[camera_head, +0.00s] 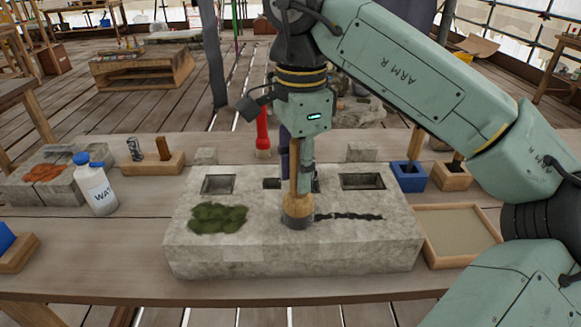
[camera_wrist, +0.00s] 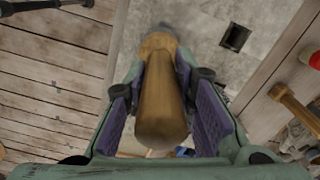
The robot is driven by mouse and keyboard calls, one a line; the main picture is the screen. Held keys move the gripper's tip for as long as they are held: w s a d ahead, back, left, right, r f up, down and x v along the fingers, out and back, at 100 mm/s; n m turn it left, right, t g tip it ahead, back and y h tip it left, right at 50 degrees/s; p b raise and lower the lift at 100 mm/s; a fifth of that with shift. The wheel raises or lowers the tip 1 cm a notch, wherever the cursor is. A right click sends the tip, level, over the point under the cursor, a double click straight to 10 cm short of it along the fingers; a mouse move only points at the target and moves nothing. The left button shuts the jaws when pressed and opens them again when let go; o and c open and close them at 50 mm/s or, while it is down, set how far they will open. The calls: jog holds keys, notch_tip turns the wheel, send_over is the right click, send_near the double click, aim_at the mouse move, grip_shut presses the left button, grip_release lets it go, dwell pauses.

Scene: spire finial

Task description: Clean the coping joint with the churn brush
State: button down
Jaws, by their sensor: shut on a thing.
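The churn brush (camera_head: 297,210) has a wooden handle and a rounded head with grey bristles. My gripper (camera_head: 299,165) is shut on its handle and holds it upright, head down. The handle (camera_wrist: 160,100) also shows between the purple finger pads in the wrist view. The coping stone (camera_head: 300,258) is a pale grey block on the bench. Its joint (camera_head: 348,217) is a dark, ragged line on the top face, running right from the brush head. The bristles are at or just above the stone at the line's left end; I cannot tell whether they touch.
A green moss patch (camera_head: 217,217) lies left of the brush. Square sockets (camera_head: 362,181) open along the stone's back. A water bottle (camera_head: 97,187) stands left; a sand-coloured tray (camera_head: 457,232), a blue holder (camera_head: 408,178) and a wooden holder (camera_head: 451,176) stand right.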

jog(key=shift+d+p, duration=0.55)
jog(key=shift+d, duration=1.1)
jog(key=shift+d, duration=0.1)
jog(key=shift+d+p, duration=0.4)
jog(key=shift+d, duration=0.95)
jog(key=shift+d, duration=0.1)
jog(key=shift+d+p, duration=0.4)
jog(key=shift+d, duration=1.05)
jog(key=shift+d, duration=0.15)
jog(key=shift+d+r+p, duration=0.1)
jog(key=shift+d+p, duration=0.3)
jog(key=shift+d, duration=0.95)
jog(key=shift+d, duration=0.1)
